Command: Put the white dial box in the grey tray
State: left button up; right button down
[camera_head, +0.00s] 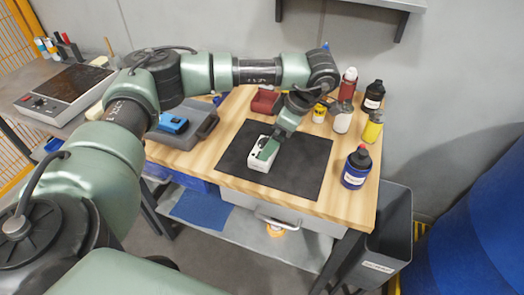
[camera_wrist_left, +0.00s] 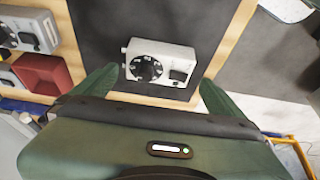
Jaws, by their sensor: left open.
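The white dial box (camera_head: 261,162) sits on the black mat on the wooden bench. In the left wrist view the white dial box (camera_wrist_left: 160,64) shows its black dial and a small dark panel face up. My left gripper (camera_head: 270,149) is right over it, hiding part of it in the head view. In the left wrist view its fingers (camera_wrist_left: 158,88) are open, one towards each end of the box; contact cannot be told. A grey tray-like holder (camera_head: 205,133) is at the bench's left, with a blue device (camera_head: 173,123) at it; my arm partly hides it. My right gripper is not in view.
Several bottles, such as a dark blue one (camera_head: 356,168) and a yellow one (camera_head: 373,127), stand along the right side. A red bin (camera_head: 265,101) is at the back. The black mat (camera_head: 305,172) is clear right of the box.

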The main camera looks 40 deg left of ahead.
pick_arm(q)
jog(key=p+x, duration=0.1)
jog(key=x, duration=0.5)
jog(key=shift+a+f+p, duration=0.15)
jog(key=shift+a+p, duration=0.15)
jog(key=shift+p, duration=0.1)
jog(key=shift+f, duration=0.2)
jog(key=c, duration=1.5)
jog(key=shift+o, duration=0.2)
jog(key=shift+r, duration=0.1)
notch_tip(320, 180, up, 20)
jog(key=b, duration=0.1)
